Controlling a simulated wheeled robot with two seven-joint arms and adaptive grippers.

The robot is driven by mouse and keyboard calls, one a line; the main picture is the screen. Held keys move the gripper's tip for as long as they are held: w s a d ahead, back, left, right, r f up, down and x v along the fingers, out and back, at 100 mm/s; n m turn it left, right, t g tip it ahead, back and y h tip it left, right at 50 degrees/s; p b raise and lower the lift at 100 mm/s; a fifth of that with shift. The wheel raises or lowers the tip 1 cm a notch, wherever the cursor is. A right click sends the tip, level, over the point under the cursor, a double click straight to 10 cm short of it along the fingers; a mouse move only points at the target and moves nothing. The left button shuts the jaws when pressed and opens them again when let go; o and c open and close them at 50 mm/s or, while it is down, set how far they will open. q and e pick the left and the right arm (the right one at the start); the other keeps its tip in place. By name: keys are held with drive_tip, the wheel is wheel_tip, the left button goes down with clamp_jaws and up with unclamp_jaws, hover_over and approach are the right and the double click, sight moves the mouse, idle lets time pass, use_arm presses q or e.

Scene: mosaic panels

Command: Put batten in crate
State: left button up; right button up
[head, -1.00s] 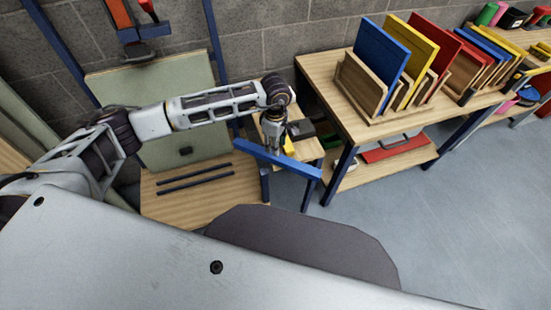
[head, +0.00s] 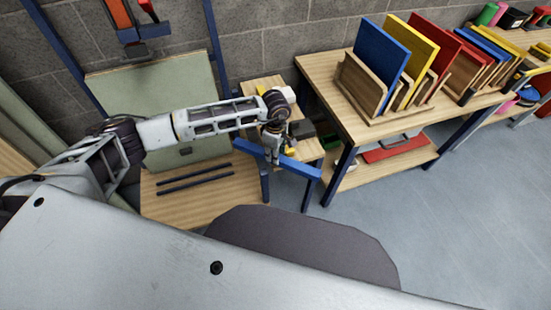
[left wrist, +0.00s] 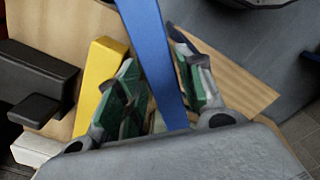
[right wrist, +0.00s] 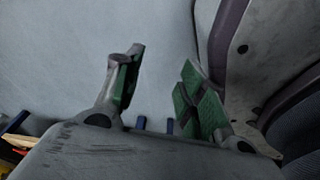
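A blue batten (head: 300,168) lies slantwise at the front of a small wooden table, with both ends sticking out past it. It also shows in the left wrist view (left wrist: 150,40), running between my fingers. My left gripper (head: 272,157) is over the middle of the batten, with its green-padded fingers (left wrist: 158,75) apart on either side of it. I cannot tell whether the pads touch it. My right gripper (right wrist: 160,75) is open and empty over grey floor. No crate can be made out clearly.
A yellow bar (left wrist: 98,80) and a black object (head: 302,130) are on the small table. Two dark strips (head: 195,178) lie on the wooden bench. A larger table (head: 325,85) at right holds coloured panels in wooden racks. Floor at right (head: 420,220) is free.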

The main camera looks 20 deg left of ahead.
use_arm(q)
drive_tip(key=shift+f, duration=0.95)
use_arm(e)
drive_tip(key=shift+w+a+r, duration=0.1)
drive_tip(key=shift+w+r, duration=0.15)
drive_tip(key=shift+w, duration=0.35)
use_arm(q)
clamp_jaws()
use_arm(e)
drive_tip(key=shift+s+f, duration=0.1)
drive_tip(key=shift+s, duration=0.05)
use_arm(q)
drive_tip(key=shift+r, duration=0.2)
wheel_tip(320, 180, up, 8)
drive_tip(key=shift+r, duration=0.85)
use_arm(e)
drive_tip(key=shift+s+d, duration=0.25)
